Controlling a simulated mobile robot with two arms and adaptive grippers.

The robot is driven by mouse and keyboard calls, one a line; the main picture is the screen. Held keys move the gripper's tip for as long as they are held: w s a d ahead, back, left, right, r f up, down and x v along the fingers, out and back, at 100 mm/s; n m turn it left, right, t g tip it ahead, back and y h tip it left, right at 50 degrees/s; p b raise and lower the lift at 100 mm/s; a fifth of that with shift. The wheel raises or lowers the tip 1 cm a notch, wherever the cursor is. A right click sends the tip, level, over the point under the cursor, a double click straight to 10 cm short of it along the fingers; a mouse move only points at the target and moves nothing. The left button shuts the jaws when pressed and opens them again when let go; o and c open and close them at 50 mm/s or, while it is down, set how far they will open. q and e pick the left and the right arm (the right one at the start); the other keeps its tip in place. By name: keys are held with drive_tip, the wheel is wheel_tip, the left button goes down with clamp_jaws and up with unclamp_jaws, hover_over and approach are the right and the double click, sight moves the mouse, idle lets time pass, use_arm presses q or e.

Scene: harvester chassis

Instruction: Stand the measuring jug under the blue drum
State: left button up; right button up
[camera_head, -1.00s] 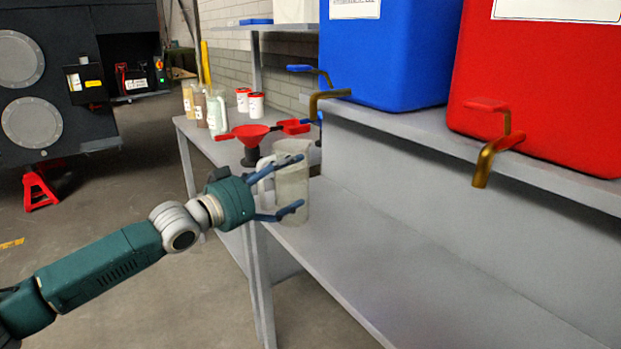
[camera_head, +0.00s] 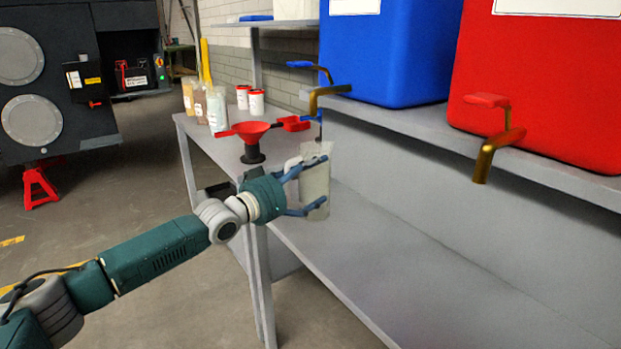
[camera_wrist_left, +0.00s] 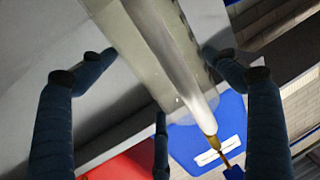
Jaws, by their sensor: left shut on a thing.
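The measuring jug (camera_head: 316,184) is a clear, pale vessel with a white handle. My left gripper (camera_head: 310,187) is shut on it, with blue fingers on its near side. In the left wrist view the jug (camera_wrist_left: 160,50) runs between the fingers. The blue drum (camera_head: 388,55) stands on the upper shelf, with a brass tap (camera_head: 325,92) and blue lever. The jug is below this tap in the picture; I cannot tell whether it touches the bench. The drum also shows in the left wrist view (camera_wrist_left: 190,145). My right gripper is not in view.
A red drum (camera_head: 545,90) with a brass tap (camera_head: 493,155) stands to the right. The lower bench (camera_head: 370,260) is clear to the right.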

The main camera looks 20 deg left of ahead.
use_arm(q)
drive_tip(key=o, duration=1.7)
drive_tip(key=shift+f, duration=0.1)
drive_tip(key=shift+v, duration=5.95)
